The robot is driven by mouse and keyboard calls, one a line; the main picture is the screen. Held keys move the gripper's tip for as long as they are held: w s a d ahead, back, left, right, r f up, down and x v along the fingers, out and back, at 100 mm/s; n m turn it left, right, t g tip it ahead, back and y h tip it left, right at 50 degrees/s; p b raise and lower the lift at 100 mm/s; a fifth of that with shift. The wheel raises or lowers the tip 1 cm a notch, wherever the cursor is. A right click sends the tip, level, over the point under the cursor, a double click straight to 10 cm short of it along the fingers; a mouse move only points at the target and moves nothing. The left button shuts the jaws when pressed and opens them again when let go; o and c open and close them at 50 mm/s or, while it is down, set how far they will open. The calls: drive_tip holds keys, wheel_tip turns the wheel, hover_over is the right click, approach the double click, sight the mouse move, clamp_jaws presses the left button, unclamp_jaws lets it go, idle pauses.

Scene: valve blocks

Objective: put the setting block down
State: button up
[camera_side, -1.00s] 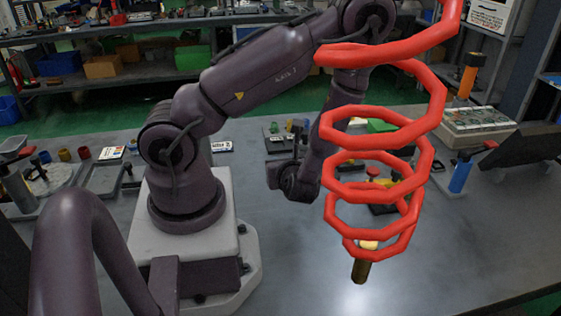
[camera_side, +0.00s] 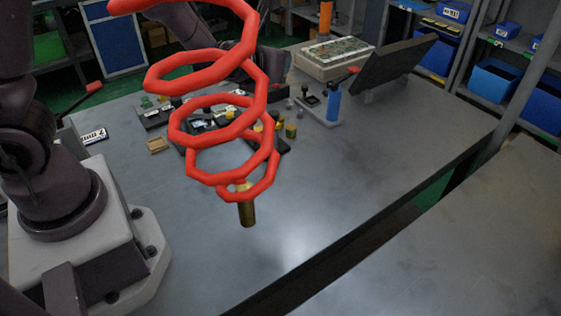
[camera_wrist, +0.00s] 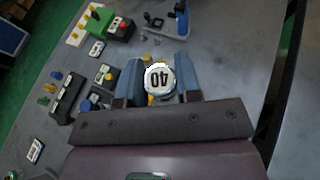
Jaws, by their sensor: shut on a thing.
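In the wrist view my gripper (camera_wrist: 160,92) shows two blue-grey fingers, one on each side of a round piece with a white top marked 40. I take this piece for the setting block (camera_wrist: 160,77). The fingers are shut on it, and the number reads upside down. Its lower part is hidden under the top, so I cannot tell how high it is above the table. Some yellow shows at its edge. In the side view the red coil covers the area where my gripper would be, and I cannot make out the block there.
A red coiled hose (camera_side: 262,95) with a brass end (camera_side: 247,210) hangs in front of the side view. A blue bottle (camera_side: 333,103) and dark sloped panel (camera_side: 398,72) stand behind. A black rack (camera_wrist: 68,98) and green block (camera_wrist: 118,25) lie left. The front table is bare.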

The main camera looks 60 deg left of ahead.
wheel_tip(320, 180, up, 5)
drive_tip(key=w+d+m+t+h, duration=0.1)
drive_tip(key=d+m+h, duration=0.1)
drive_tip(key=d+h, duration=0.1)
drive_tip(key=s+a+f+n+g+y, duration=0.7)
drive_tip(key=a+f+n+y, duration=0.2)
drive_tip(key=a+f, duration=0.15)
drive_tip(key=s+a+f+n+g+h, duration=0.1)
drive_tip(key=s+f+n+g, duration=0.2)
drive_tip(key=s+n+g, duration=0.35)
drive_tip(key=s+a+f+n+g+h, duration=0.1)
drive_tip(key=s+a+f+n+g, duration=0.1)
drive_tip(key=s+f+n+g, duration=0.35)
drive_tip(key=s+d+n+g+h, duration=0.4)
drive_tip(key=s+n+g+h, duration=0.3)
drive_tip(key=s+n, duration=0.1)
drive_tip(key=n+t+h, duration=1.3)
drive_tip(key=n+h, duration=0.4)
drive_tip(key=n, duration=0.4)
hover_over(205, 232)
wheel_tip(205, 232, down, 3)
drive_tip(key=shift+f, duration=3.85)
